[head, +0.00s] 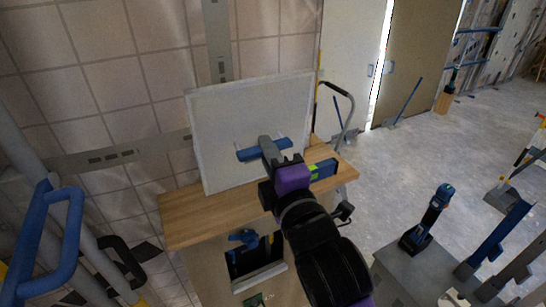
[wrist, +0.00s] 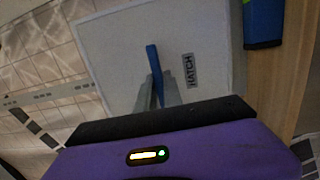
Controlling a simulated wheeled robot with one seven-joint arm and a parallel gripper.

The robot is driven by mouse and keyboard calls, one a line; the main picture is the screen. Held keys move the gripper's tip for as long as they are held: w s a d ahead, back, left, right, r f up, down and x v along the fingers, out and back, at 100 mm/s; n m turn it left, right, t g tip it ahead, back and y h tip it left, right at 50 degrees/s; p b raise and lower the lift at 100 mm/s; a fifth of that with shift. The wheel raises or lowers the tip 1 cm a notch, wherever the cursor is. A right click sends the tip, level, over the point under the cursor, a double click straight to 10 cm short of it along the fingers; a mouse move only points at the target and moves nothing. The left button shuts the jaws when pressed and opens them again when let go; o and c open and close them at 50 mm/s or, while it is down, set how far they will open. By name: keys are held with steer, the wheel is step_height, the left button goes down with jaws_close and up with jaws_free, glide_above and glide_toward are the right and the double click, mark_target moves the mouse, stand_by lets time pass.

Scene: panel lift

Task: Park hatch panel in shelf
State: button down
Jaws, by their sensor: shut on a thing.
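The hatch panel (head: 240,112) is a pale square board with a light frame and a blue bar handle (head: 250,154). It is upright and slightly tilted in the picture, above the back of a wood-topped cabinet (head: 185,215); I cannot tell whether its lower edge touches the top. My gripper (head: 272,148) is shut on the handle. In the wrist view my gripper (wrist: 158,88) pinches the blue handle (wrist: 152,60), and the panel (wrist: 115,45) bears a HATCH label. The cabinet front has a dark opening (head: 238,270); I cannot tell whether this is the shelf.
A blue and black tool (head: 323,170) lies on the wood top, right of the panel. A tiled wall stands behind. Blue-handled pipes (head: 62,240) stand at left. A grey bench (head: 405,278) with a drill-like tool (head: 430,220) is at right. Open floor lies beyond.

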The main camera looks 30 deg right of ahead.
steer(key=w+f+b, duration=0.1)
steer(key=w, duration=0.8)
steer(key=shift+b, duration=0.3)
stand_by(0.4)
steer(key=shift+w+r+g+p, duration=0.25)
steer(key=shift+w+g+p, duration=0.1)
steer(key=shift+p, duration=1.3)
steer(key=shift+f+p, duration=0.35)
steer(key=shift+p, duration=0.2)
stand_by(1.0)
steer(key=shift+f+b, duration=0.65)
steer(key=shift+f, duration=1)
stand_by(1.5)
